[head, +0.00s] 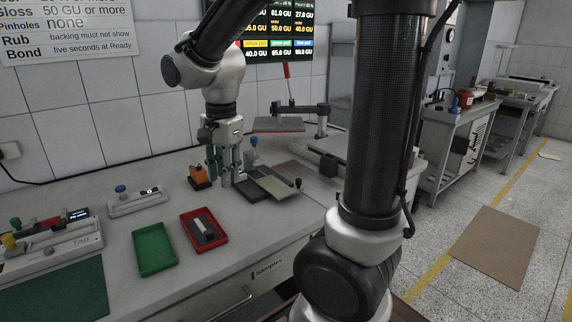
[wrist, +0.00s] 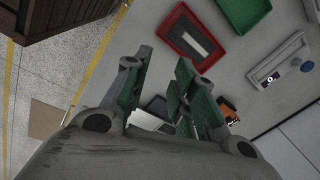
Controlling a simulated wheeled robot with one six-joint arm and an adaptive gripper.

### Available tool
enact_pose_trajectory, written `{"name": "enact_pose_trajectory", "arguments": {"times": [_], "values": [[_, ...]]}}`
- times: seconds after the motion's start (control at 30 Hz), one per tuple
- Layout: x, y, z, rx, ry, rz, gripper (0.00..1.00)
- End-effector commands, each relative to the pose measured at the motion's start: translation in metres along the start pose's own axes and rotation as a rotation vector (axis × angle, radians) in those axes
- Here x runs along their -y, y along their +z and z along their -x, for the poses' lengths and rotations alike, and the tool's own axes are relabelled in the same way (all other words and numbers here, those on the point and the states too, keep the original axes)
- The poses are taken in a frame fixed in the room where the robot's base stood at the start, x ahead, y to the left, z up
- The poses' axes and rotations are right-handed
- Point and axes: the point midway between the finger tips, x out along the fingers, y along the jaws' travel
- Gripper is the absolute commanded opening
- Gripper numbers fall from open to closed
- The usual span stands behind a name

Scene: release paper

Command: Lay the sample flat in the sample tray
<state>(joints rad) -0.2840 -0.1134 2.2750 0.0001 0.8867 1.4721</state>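My gripper (head: 225,182) points down over the bench, beside a dark flat holder with a grey panel (head: 278,187). In the wrist view its green-padded fingers (wrist: 160,95) stand apart with a gap between them, and I see nothing held. A red tray (head: 185,223) holds a dark piece with a lighter grey strip (head: 204,230); the red tray also shows in the wrist view (wrist: 178,42). An empty green tray (head: 154,248) lies left of it. I cannot tell which piece is the sample or which tray is the sample tray.
An orange block (head: 198,177) stands just left of my gripper. A small device with a blue knob (head: 137,199) and a larger instrument (head: 45,245) are at the left. A stand with a flat plate (head: 280,125) is behind. The bench front is mostly clear.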

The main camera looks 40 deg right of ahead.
Motion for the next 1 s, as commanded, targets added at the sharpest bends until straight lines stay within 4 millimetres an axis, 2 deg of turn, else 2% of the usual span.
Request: {"name": "enact_pose_trajectory", "arguments": {"times": [0.03, 0.2, 0.3, 0.4, 0.5, 0.6, 1.0], "values": [[-0.022, -0.011, 0.020, -0.012, -0.044, 0.123, 0.26], [-0.098, -0.032, 0.058, -0.103, -0.133, 0.626, 0.26], [-0.134, -0.036, 0.068, -0.170, -0.153, 0.869, 0.26], [-0.158, -0.037, 0.072, -0.225, -0.156, 1.042, 0.26], [-0.171, -0.036, 0.073, -0.256, -0.152, 1.143, 0.26], [-0.175, -0.036, 0.073, -0.266, -0.149, 1.179, 0.26], [-0.174, -0.036, 0.073, -0.265, -0.148, 1.182, 0.26]]}}
